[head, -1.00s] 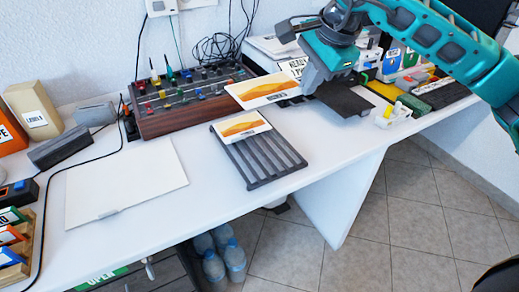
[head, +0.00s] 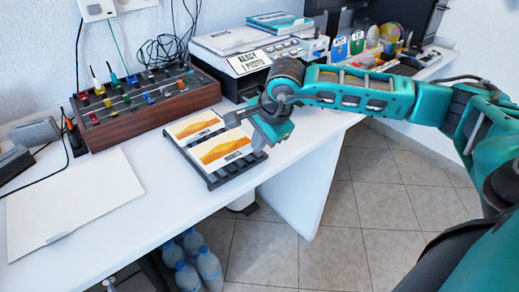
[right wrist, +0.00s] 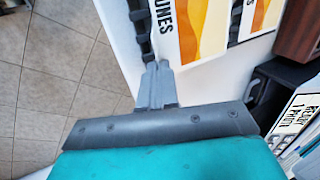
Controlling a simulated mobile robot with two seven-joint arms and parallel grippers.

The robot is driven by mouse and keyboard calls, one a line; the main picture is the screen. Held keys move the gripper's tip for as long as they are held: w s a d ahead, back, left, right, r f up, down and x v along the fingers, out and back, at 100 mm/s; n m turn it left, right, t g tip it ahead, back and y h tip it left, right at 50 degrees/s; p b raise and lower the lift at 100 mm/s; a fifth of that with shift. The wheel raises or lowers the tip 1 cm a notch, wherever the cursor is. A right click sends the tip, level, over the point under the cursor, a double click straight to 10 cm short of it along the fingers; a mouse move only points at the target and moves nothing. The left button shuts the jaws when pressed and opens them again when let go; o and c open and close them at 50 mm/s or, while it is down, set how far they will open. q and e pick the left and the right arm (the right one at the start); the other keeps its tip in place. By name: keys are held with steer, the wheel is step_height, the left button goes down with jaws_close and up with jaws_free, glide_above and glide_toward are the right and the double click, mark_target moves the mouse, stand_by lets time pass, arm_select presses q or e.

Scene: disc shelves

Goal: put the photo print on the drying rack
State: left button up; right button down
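A photo print (head: 222,152) with an orange and yellow picture lies flat on the dark slatted drying rack (head: 222,178). A similar print (head: 190,124) lies beside it at the rack's back end. Both prints also show in the right wrist view, the nearer one (right wrist: 205,35) and the farther one (right wrist: 262,18). My right gripper (head: 254,137) is at the right edge of the rack, close to the nearer print. In the right wrist view its fingers (right wrist: 157,66) are together, with a small gap between them and the print's corner. My left gripper is out of view.
A wooden control panel (head: 146,105) with coloured knobs stands behind the rack. A printer (head: 232,42) is at the back. A white board (head: 72,198) lies to the left. The table's front edge runs close to the rack. Water bottles (head: 190,258) stand below.

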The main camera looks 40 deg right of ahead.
step_height(320, 180, down, 2)
steer(key=shift+f, duration=0.1)
steer(key=c, duration=1.8)
jaws_free()
steer(key=o, duration=0.4)
steer(key=shift+s+r, duration=0.1)
steer(key=shift+r, duration=0.35)
steer(key=p+v, duration=0.2)
steer(key=v, duration=0.9)
steer(key=shift+r, duration=0.1)
